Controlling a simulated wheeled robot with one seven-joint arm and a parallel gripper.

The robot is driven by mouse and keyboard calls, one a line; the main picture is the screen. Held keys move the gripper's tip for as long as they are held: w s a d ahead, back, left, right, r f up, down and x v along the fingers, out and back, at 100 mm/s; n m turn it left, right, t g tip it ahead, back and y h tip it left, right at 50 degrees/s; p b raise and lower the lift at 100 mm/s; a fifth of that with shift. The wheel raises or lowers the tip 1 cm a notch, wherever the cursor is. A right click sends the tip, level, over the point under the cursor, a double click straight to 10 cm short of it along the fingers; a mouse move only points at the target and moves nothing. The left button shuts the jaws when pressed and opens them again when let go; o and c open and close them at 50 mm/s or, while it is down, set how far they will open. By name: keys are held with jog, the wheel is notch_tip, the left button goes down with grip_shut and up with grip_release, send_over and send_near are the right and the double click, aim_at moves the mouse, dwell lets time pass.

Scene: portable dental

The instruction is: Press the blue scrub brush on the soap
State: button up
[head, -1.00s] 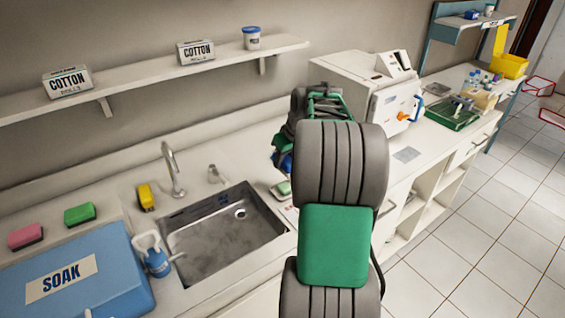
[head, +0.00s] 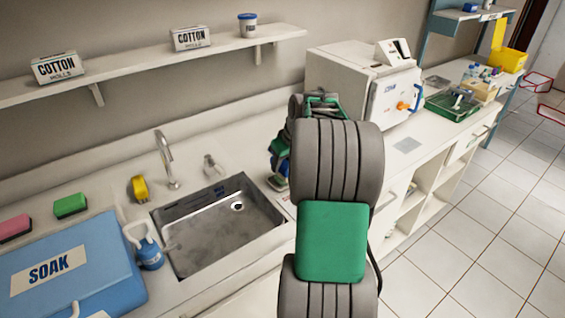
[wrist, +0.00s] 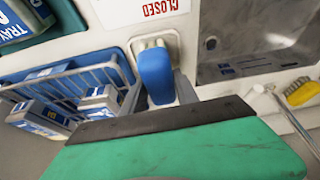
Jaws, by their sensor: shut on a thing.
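The blue scrub brush (wrist: 156,76) is between the two grey fingers of my gripper (wrist: 158,88) in the wrist view, with its pale end away from the palm. My gripper is shut on it. In the head view my gripper (head: 281,160) is over the counter just right of the sink, mostly hidden behind my arm. A small, pale-edged green item, perhaps the soap, lies (head: 277,184) directly below it, partly covered. I cannot tell whether the brush touches it. The soap is not clear in the wrist view.
The sink (head: 190,255) is left of my gripper, with a tap (head: 166,160) behind it. A white steriliser (head: 345,80) stands behind my arm.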

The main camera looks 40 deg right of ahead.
jog(key=shift+f+b, duration=0.4)
jog(key=shift+f, duration=0.2)
dwell(1.4)
jog(key=shift+r+p, duration=2.45)
jog(key=shift+r, duration=1.1)
